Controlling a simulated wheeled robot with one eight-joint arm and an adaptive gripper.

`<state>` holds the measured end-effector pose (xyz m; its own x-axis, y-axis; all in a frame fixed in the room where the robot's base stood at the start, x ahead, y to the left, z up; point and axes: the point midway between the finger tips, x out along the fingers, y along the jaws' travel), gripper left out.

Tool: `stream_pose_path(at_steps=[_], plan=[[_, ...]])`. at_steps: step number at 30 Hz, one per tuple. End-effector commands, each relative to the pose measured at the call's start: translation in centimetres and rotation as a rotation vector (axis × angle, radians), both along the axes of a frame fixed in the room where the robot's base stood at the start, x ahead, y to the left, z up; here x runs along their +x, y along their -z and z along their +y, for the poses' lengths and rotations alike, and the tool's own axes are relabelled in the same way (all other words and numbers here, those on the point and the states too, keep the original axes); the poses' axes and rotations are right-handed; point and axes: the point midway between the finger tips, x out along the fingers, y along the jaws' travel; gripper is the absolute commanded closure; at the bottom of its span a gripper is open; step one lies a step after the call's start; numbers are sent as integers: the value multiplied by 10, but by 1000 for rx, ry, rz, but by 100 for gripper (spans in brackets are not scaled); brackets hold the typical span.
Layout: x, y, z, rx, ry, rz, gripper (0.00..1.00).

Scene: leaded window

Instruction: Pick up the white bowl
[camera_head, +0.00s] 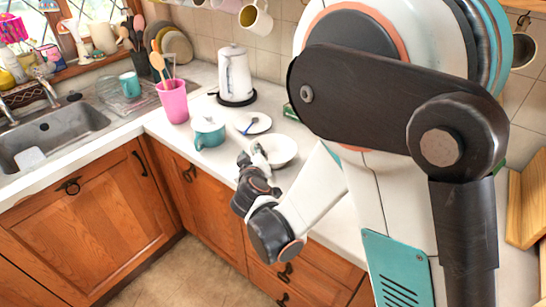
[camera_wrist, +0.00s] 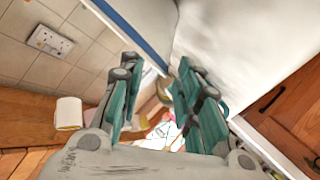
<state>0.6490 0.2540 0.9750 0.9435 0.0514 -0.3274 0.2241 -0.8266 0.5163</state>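The white bowl (camera_head: 281,151) stands upright on the white counter in the head view, just behind and to the right of my gripper (camera_head: 259,157). My gripper is at the bowl's left near rim. I cannot tell whether it touches the bowl. In the wrist view my gripper (camera_wrist: 158,78) has its two teal fingers spread apart, with a gap between them. A pale surface with a blue edge lies beyond the fingertips at the top of the wrist view. I cannot tell whether it is the bowl.
A small plate (camera_head: 255,123) lies behind the bowl. A teal-and-white pot (camera_head: 208,133), a pink utensil cup (camera_head: 173,102) and a white kettle (camera_head: 235,75) stand to the left and behind. The sink (camera_head: 55,132) is at far left. My arm hides the counter on the right.

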Motion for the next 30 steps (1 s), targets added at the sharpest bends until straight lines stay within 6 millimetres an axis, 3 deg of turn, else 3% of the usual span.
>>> stream_pose_path(at_steps=[6,13,14,18,30], plan=[[29,12,1,0,2,0,69],[32,11,2,1,0,0,69],[32,11,2,1,0,0,71],[31,11,2,1,0,0,100],[31,10,2,0,0,0,100]])
